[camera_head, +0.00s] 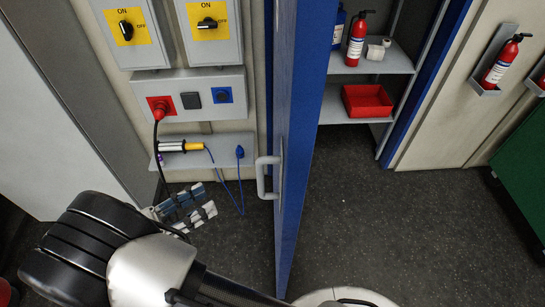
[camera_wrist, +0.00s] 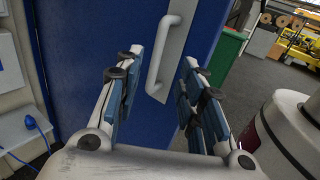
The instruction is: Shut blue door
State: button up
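The blue door (camera_head: 300,130) stands open, swung out toward me and seen nearly edge-on in the head view. Its pale handle (camera_head: 264,178) is on the left side of the door. In the wrist view the blue door (camera_wrist: 75,70) fills the middle, and the handle (camera_wrist: 160,62) stands upright ahead of the fingers. My gripper (camera_wrist: 155,88) is open and empty, its two fingers apart on either side of the handle's lower part in the picture. In the head view my gripper (camera_head: 185,210) is left of the handle, with a gap between them.
Behind the door, an open cabinet holds a red bin (camera_head: 367,101) and a fire extinguisher (camera_head: 356,40) on shelves. A wall panel with switches (camera_head: 208,24), a red plug (camera_head: 160,107) and a small ledge (camera_head: 205,150) is at left. The floor (camera_head: 400,220) right of the door is clear.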

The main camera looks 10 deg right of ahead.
aim_at(260, 170)
jog(key=b+x, duration=0.1)
jog(key=x, duration=1.5)
jog(key=shift+w+d, duration=0.1)
jog(key=shift+d, duration=0.2)
grip_shut()
